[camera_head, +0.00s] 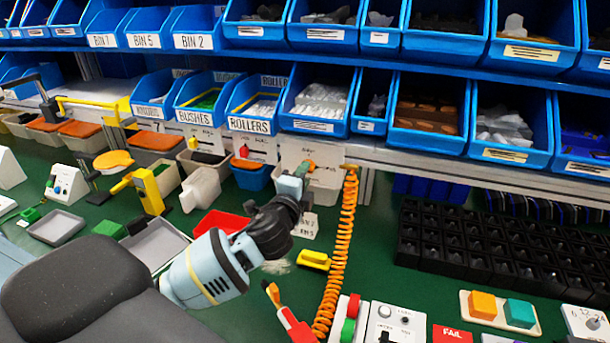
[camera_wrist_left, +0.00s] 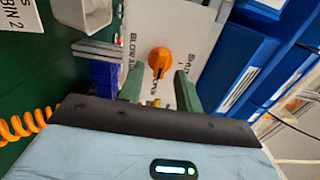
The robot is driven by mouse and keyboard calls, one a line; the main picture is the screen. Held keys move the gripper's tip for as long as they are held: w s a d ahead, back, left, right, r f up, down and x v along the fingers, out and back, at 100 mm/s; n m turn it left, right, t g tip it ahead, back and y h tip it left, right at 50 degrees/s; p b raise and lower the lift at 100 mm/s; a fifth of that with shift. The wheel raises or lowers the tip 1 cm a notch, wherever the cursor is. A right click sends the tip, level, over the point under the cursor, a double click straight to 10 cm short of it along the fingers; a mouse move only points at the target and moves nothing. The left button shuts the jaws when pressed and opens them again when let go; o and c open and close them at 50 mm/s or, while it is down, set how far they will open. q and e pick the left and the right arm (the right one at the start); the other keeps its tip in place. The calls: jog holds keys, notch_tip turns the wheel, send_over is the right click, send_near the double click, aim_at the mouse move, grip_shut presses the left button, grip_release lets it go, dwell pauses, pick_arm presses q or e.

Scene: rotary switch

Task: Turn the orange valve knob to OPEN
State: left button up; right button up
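The orange valve knob (camera_wrist_left: 160,61) sits on a white panel (camera_wrist_left: 190,32) in the left wrist view. A dark mark on the knob points down toward my gripper. Printed labels stand around the knob, partly covered and too small to read surely. My left gripper (camera_wrist_left: 160,78) is open, its two green fingers either side of the knob's lower part; I cannot tell whether they touch it. In the head view my left gripper (camera_head: 292,183) is at the white panel (camera_head: 326,155) below the blue bins, with a bit of the orange knob (camera_head: 309,163) showing behind it.
An orange coiled hose (camera_head: 343,250) hangs just right of my left gripper. Blue bins (camera_head: 249,105) stand on racks above. A yellow block (camera_head: 313,260) lies on the green bench below. A black crate grid (camera_head: 480,245) fills the right side.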

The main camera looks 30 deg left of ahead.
pick_arm(q)
jog(key=v, duration=0.6)
jog(key=shift+s, duration=0.3)
pick_arm(e)
jog(key=shift+s+f, duration=0.25)
jog(key=shift+s, duration=0.05)
pick_arm(q)
jog(key=shift+f, duration=0.1)
